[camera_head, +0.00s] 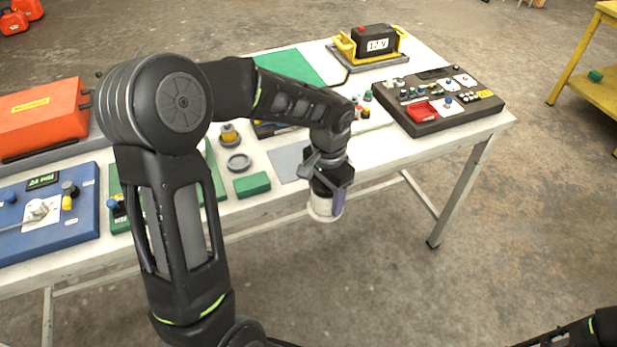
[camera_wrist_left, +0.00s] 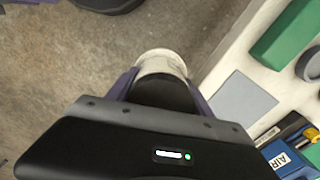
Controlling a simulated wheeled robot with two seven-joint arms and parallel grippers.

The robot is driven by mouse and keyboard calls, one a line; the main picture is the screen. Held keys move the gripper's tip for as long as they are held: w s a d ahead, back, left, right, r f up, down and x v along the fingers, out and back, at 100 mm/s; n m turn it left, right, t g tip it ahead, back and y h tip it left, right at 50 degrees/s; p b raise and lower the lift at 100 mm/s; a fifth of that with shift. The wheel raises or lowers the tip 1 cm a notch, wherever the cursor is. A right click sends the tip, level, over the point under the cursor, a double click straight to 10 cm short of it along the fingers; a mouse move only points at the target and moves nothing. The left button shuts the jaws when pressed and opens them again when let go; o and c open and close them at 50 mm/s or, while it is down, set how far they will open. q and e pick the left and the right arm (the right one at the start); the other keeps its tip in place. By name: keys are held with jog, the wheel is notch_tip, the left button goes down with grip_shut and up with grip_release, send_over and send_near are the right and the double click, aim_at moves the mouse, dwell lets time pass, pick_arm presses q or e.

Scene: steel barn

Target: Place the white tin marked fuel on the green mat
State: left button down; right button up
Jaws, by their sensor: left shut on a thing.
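My left gripper (camera_head: 328,196) is shut on a white tin (camera_head: 322,211), held upright or nearly so in front of the table's front edge, above the floor. The tin also shows between the fingers in the left wrist view (camera_wrist_left: 160,63); its marking cannot be read. The green mat (camera_head: 292,66) lies flat at the back middle of the table, behind my left arm, which hides part of it. My right gripper is not in view; only part of a dark arm shows at the bottom right of the head view.
The white table (camera_head: 381,142) holds a grey square (camera_head: 288,160), a green block (camera_head: 252,184), a dark control panel (camera_head: 437,101), a battery on a yellow stand (camera_head: 373,41), a blue panel (camera_head: 78,229) and an orange box (camera_head: 42,117). A yellow shelf (camera_head: 585,62) stands at right.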

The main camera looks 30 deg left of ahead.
pick_arm(q)
jog(key=w+d+f+n, duration=0.2)
jog(key=d+f, duration=0.5)
jog(key=f, duration=0.4)
jog(key=shift+w+f+n, duration=0.25)
jog(key=shift+f+n, duration=0.05)
jog(key=shift+n, duration=0.5)
